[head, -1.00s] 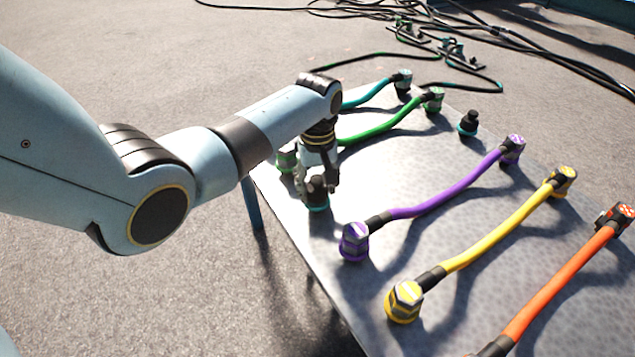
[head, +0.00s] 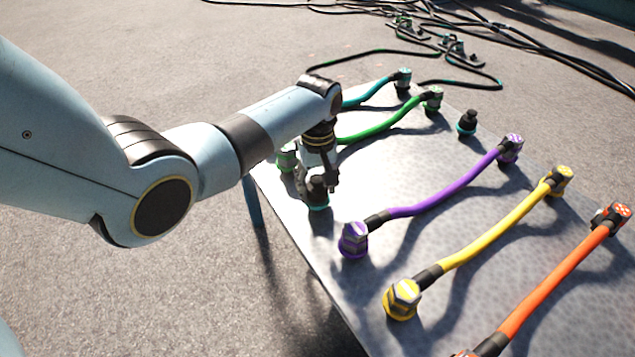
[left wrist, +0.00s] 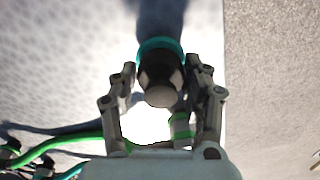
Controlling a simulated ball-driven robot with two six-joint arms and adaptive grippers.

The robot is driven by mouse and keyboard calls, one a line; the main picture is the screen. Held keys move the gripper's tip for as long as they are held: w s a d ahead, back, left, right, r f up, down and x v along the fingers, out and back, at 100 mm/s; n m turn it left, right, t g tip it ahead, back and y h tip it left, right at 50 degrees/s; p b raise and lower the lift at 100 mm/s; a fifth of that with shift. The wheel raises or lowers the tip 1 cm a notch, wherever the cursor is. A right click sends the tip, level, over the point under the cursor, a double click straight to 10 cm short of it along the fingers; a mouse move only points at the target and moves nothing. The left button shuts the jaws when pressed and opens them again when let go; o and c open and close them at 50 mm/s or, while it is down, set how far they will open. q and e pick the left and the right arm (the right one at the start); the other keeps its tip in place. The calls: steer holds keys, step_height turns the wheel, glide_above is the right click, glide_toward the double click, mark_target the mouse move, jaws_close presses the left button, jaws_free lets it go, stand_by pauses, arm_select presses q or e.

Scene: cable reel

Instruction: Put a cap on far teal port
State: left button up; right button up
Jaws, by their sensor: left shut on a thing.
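A black cap (head: 317,188) with a teal ring at its base stands upright at the table's near left edge. My left gripper (head: 322,176) is over it and shut on it. In the left wrist view, the black cap (left wrist: 160,78) sits between the two fingers (left wrist: 161,68), with the teal ring (left wrist: 160,45) beyond them. I cannot tell whether the ring touches the table. A second black cap on a teal base (head: 467,122) stands upright at the table's far side, apart from any gripper. My right gripper is not in view.
Teal (head: 370,91), green (head: 385,124), purple (head: 445,190), yellow (head: 495,233) and orange (head: 555,285) cables cross the table (head: 420,165) between plugs. The green near plug (head: 287,158) is close behind my left gripper. Loose black cables (head: 480,30) lie on the floor beyond.

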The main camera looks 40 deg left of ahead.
arm_select(q)
steer(key=shift+f, duration=0.3)
steer(key=o, duration=1.2)
step_height(320, 180, up, 12)
steer(key=shift+r, duration=0.1)
